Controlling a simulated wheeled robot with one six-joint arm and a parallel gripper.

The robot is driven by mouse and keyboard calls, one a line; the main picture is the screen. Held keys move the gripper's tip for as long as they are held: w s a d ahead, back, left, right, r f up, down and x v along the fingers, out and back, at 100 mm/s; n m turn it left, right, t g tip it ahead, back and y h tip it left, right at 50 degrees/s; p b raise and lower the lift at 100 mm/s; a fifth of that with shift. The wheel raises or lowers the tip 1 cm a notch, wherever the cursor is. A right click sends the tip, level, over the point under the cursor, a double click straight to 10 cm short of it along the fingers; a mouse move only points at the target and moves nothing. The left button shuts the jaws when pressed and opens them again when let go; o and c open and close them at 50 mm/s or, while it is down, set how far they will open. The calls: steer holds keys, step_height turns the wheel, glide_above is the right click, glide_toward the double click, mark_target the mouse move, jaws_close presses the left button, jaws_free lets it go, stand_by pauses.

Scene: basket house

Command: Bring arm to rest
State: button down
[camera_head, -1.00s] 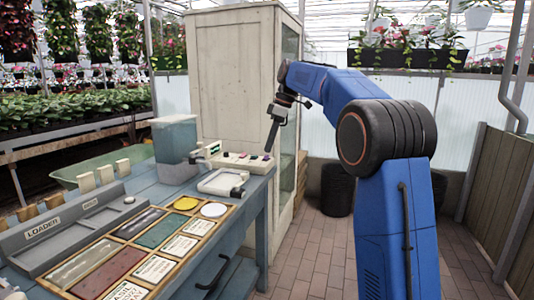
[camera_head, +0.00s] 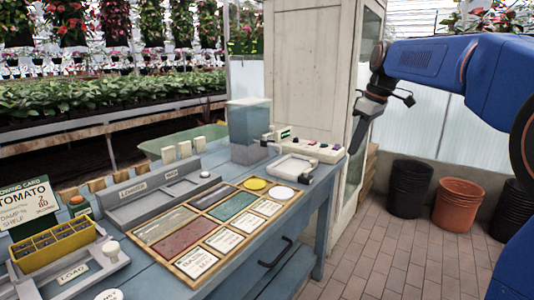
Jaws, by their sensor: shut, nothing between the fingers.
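My blue arm (camera_head: 440,62) reaches in from the right edge in the head view. My gripper (camera_head: 354,148) hangs from its end, pointing down, just right of the blue table's far right corner and in front of the pale cabinet. Its fingers are together and nothing shows between them. It is close to the table corner in the picture; whether it touches anything cannot be told.
The blue table (camera_head: 240,262) holds a wooden tray (camera_head: 176,270), a grey loader (camera_head: 150,200), a clear container (camera_head: 248,122), a button panel (camera_head: 318,150) and a yellow box (camera_head: 52,247). Black pots (camera_head: 408,190) and an orange pot (camera_head: 455,205) stand on the brick floor.

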steer(key=s+f+m+t, duration=0.1)
steer(key=s+f+m, duration=0.2)
steer(key=s+f, duration=0.4)
steer(key=s+d+f+m+h, duration=0.1)
steer(key=s+f+m, duration=0.2)
steer(key=s+f, duration=0.5)
steer(key=s+f+m+t+h, duration=0.1)
steer(key=s+f+m, duration=0.2)
steer(key=s+f, duration=0.5)
steer(key=s, duration=1.3)
steer(key=shift+s+d+f+m+t, duration=0.15)
steer(key=shift+s+d+m+t, duration=0.05)
steer(key=shift+d+m+t, duration=0.15)
